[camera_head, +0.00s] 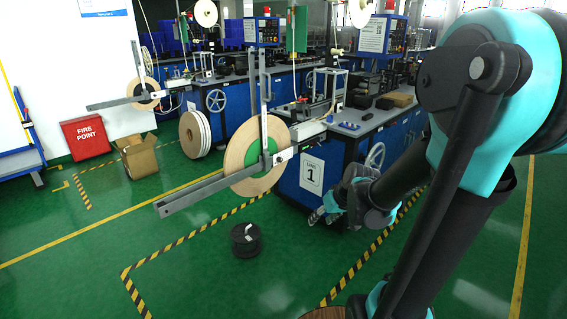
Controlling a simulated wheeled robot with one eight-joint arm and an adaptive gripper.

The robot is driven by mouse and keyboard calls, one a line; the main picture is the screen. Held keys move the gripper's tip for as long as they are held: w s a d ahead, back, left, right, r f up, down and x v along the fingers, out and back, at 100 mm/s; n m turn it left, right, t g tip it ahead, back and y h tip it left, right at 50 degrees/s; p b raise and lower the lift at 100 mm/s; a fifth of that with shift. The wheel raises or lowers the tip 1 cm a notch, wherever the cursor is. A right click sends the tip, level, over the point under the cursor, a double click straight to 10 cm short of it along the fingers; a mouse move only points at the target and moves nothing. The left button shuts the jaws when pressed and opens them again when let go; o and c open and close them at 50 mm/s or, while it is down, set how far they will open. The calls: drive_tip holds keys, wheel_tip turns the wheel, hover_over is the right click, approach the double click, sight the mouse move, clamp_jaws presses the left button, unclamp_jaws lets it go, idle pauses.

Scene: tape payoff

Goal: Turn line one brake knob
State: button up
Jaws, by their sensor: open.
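The line one payoff has a large tan reel (238,168) on a grey metal frame (195,194) with a long horizontal bar and an upright. A small dark fitting (266,160) sits at the reel's hub. It is too small to tell whether this is the brake knob. A white sign reading LINE 1 (312,173) is on the blue cabinet beside the reel. My gripper (322,213) is open, low in front of that cabinet, below and right of the hub and apart from the reel. Its fingers are small in view and hold nothing that I can see.
A handwheel (375,155) is on the blue cabinet, partly behind my arm. A white reel (195,134), a cardboard box (138,157) and a red fire point box (86,137) stand at left. Front-left floor is clear.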

drive_tip(key=w+a+r+n+t+y, duration=0.1)
drive_tip(key=w+a+n+y, duration=0.2)
drive_tip(key=w, duration=1.1)
drive_tip(key=n+t+y, duration=0.5)
drive_tip(key=t+y, duration=0.2)
approach(281, 160)
drive_tip(key=x, duration=0.8)
drive_tip(key=shift+w, duration=0.2)
drive_tip(key=shift+c, duration=0.6)
clamp_jaws()
